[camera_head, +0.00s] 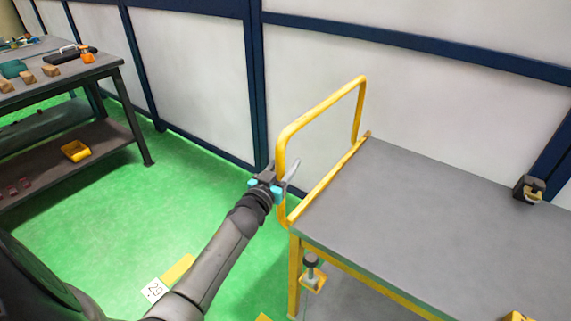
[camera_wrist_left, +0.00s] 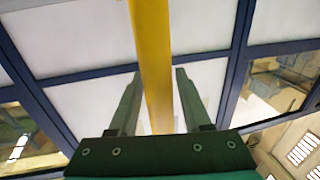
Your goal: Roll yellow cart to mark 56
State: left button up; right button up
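The yellow cart has a grey top (camera_head: 430,215) and a tall yellow handle (camera_head: 318,107) at its left end. My left gripper (camera_head: 283,178) is at the near upright of this handle. In the left wrist view the yellow handle bar (camera_wrist_left: 152,60) runs between the two fingers of the left gripper (camera_wrist_left: 158,95), with a gap showing on each side, so the gripper is open around the bar. My right gripper is not in view. No mark reading 56 shows; a white floor label (camera_head: 153,290) appears to read 29.
A dark workbench (camera_head: 100,70) with tools and a lower shelf holding a yellow bin (camera_head: 76,151) stands at the left. A white panelled wall (camera_head: 190,65) is behind the cart. Green floor (camera_head: 190,180) is clear between bench and cart. A small dark device (camera_head: 529,188) sits on the cart's far edge.

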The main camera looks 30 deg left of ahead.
pick_arm(q)
grip_shut()
dwell(1.1)
